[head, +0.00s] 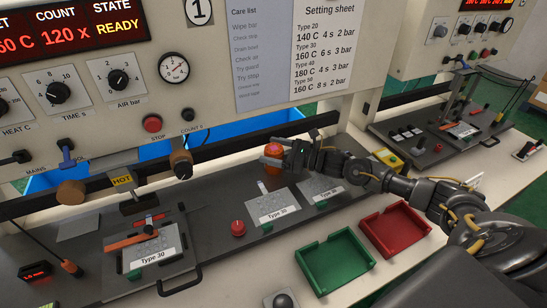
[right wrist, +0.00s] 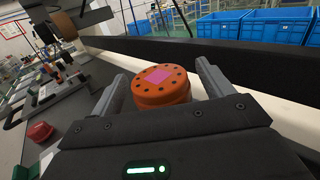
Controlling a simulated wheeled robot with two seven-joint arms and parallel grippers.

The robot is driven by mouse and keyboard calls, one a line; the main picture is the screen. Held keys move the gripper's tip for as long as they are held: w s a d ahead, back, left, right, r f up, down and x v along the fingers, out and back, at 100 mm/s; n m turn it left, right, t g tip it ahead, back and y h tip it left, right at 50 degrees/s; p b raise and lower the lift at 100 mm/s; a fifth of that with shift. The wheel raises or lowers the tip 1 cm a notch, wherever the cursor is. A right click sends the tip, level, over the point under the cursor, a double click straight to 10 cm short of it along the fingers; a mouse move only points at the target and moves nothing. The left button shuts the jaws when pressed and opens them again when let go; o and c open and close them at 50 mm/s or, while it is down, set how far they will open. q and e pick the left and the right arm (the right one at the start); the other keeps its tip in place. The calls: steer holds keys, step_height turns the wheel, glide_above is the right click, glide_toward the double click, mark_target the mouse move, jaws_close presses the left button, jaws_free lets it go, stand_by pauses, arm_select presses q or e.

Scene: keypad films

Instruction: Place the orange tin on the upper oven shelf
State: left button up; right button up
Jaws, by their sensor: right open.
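A round orange piece (head: 273,150), which may be the orange tin, stands at the back edge of the dark bench. It also shows in the right wrist view (right wrist: 160,86), with a pink square and a ring of dark holes on top. My right gripper (head: 296,150) is open and reaches it from the right. In the right wrist view its two fingers (right wrist: 163,76) lie on either side of the piece; whether they touch it I cannot tell. No oven or oven shelf shows. My left gripper is not in view.
Two Type 30 plates (head: 268,207) lie in front of the piece. A red knob (head: 238,229), a green tray (head: 336,262) and a red tray (head: 396,230) are nearer. A press marked HOT (head: 122,181) stands left. A control panel (head: 110,115) overhangs the bench.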

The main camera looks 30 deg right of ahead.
steer(key=c, duration=1.2)
steer(key=shift+r, duration=0.1)
